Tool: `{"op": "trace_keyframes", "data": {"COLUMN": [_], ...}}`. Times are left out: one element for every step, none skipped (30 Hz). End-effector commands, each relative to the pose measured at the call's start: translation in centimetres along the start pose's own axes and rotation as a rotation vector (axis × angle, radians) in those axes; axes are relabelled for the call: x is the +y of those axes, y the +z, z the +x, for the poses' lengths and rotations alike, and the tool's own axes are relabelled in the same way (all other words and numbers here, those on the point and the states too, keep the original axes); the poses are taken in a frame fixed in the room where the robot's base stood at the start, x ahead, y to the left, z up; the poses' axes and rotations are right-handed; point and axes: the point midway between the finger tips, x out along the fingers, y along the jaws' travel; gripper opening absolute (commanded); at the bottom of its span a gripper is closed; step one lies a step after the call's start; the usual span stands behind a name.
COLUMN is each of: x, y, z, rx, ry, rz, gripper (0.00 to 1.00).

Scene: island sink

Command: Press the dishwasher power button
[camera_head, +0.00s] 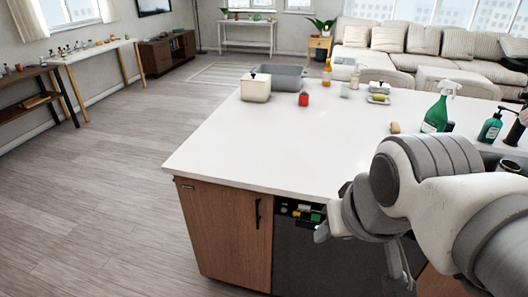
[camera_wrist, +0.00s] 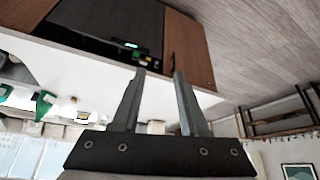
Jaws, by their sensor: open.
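The dishwasher (camera_head: 300,258) is a dark front panel built into the island, right of a wooden cabinet door. Its control strip (camera_head: 299,211) along the top edge has small green, yellow and red parts. In the wrist view the dishwasher (camera_wrist: 95,18) appears upside down, with a small lit display (camera_wrist: 127,44) and coloured parts beside it. I cannot tell which part is the power button. My gripper (camera_wrist: 159,72) is open and empty, its two fingers pointing toward the dishwasher and apart from it. In the head view my arm hides the dishwasher's right part.
The white island countertop (camera_head: 260,140) overhangs the dishwasher. A wooden cabinet door (camera_head: 225,230) with a dark handle stands left of it. A green spray bottle (camera_head: 436,114), a soap bottle (camera_head: 490,127) and a red cup (camera_head: 304,99) stand on top. The floor (camera_head: 110,190) to the left is clear.

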Motion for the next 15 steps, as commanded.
{"op": "trace_keyframes", "data": {"x": [0.00,0.00,0.00,0.00,0.00,0.00,0.00,0.00,0.00,0.00,0.00,0.00,0.00,0.00,0.00], "y": [0.00,0.00,0.00,0.00,0.00,0.00,0.00,0.00,0.00,0.00,0.00,0.00,0.00,0.00,0.00], "z": [0.00,0.00,0.00,0.00,0.00,0.00,0.00,0.00,0.00,0.00,0.00,0.00,0.00,0.00,0.00], "rx": [0.000,0.000,0.000,0.000,0.000,0.000,0.000,0.000,0.000,0.000,0.000,0.000,0.000,0.000,0.000], "ry": [0.000,0.000,0.000,0.000,0.000,0.000,0.000,0.000,0.000,0.000,0.000,0.000,0.000,0.000,0.000], "rz": [0.000,0.000,0.000,0.000,0.000,0.000,0.000,0.000,0.000,0.000,0.000,0.000,0.000,0.000,0.000], "gripper": [0.32,0.27,0.19,0.14,0.09,0.01,0.00,0.00,0.00,0.00,0.00,0.00,0.00,0.00,0.00]}}
